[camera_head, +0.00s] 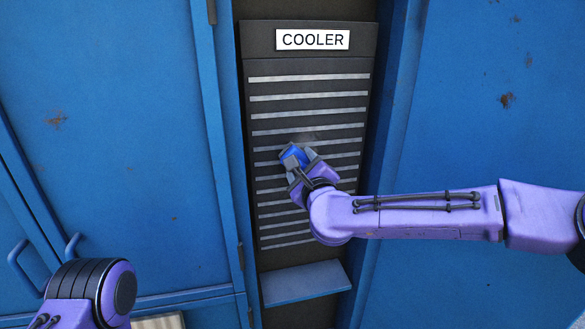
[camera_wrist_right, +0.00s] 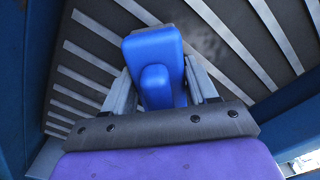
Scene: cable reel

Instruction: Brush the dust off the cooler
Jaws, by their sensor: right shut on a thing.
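The cooler (camera_head: 310,88) is a dark upright panel with several light horizontal slats and a white "COOLER" label at its top. A faint greyish dust patch (camera_head: 306,137) shows on the slats near the middle; it also shows in the right wrist view (camera_wrist_right: 207,42). My right gripper (camera_head: 300,165) is in front of the slats, just below the patch. It is shut on a blue brush (camera_wrist_right: 155,60), which also shows in the head view (camera_head: 292,156). The brush's bristles are hidden, so contact with the slats cannot be told. My left gripper is not in view; only part of my left arm shows.
A blue ledge (camera_head: 305,283) sticks out below the slats. Blue cabinet doors flank the cooler, with handles (camera_head: 72,247) at lower left. The left door (camera_head: 120,130) and right door (camera_head: 490,120) have rust spots. The upper slats are unobstructed.

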